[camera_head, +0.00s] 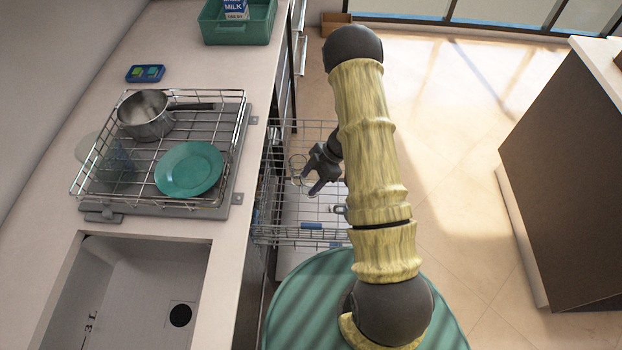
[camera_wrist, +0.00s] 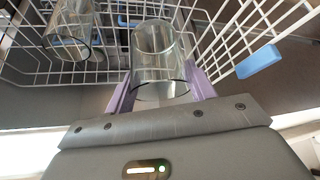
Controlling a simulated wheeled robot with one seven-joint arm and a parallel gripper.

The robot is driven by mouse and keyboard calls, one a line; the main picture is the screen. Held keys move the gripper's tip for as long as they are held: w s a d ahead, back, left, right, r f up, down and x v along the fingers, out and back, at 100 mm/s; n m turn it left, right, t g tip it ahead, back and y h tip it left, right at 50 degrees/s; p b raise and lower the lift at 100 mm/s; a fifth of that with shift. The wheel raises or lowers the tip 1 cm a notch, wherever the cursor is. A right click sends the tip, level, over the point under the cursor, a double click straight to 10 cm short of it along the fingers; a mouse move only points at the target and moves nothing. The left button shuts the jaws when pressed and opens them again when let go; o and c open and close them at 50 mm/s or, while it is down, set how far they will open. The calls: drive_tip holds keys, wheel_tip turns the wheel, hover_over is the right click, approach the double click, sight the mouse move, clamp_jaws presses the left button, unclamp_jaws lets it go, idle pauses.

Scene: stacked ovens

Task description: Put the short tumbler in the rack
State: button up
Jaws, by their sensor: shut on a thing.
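My gripper (camera_head: 316,183) is over the pulled-out wire rack (camera_head: 292,238), beside the counter. In the wrist view its two purple fingers (camera_wrist: 160,92) are shut on a clear glass tumbler (camera_wrist: 158,50), one finger on each side. The white wires of the rack (camera_wrist: 110,72) show behind and around the tumbler. I cannot tell whether its far end touches the rack. A second clear glass (camera_wrist: 72,32) stands in the rack to the left, apart from the held one. In the head view a faint glass rim (camera_head: 298,166) shows near my gripper.
A dish rack (camera_head: 150,200) on the counter holds a pot (camera_head: 146,115), a teal plate (camera_head: 190,168) and a clear glass (camera_head: 117,156). The sink (camera_head: 140,290) is in front. A green crate (camera_head: 238,30) stands at the back. Blue clips (camera_wrist: 258,60) sit on the pulled-out rack.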

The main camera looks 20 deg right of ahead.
drive_tip(key=shift+f+b, duration=5.15)
drive_tip(key=shift+f, duration=1.2)
drive_tip(key=o, duration=1.3)
drive_tip(key=shift+c, duration=0.2)
drive_tip(key=shift+r, duration=0.1)
drive_tip(key=s+p+v, duration=0.1)
drive_tip(key=p+v, duration=0.1)
drive_tip(key=v, duration=1.5)
drive_tip(key=shift+w, duration=0.5)
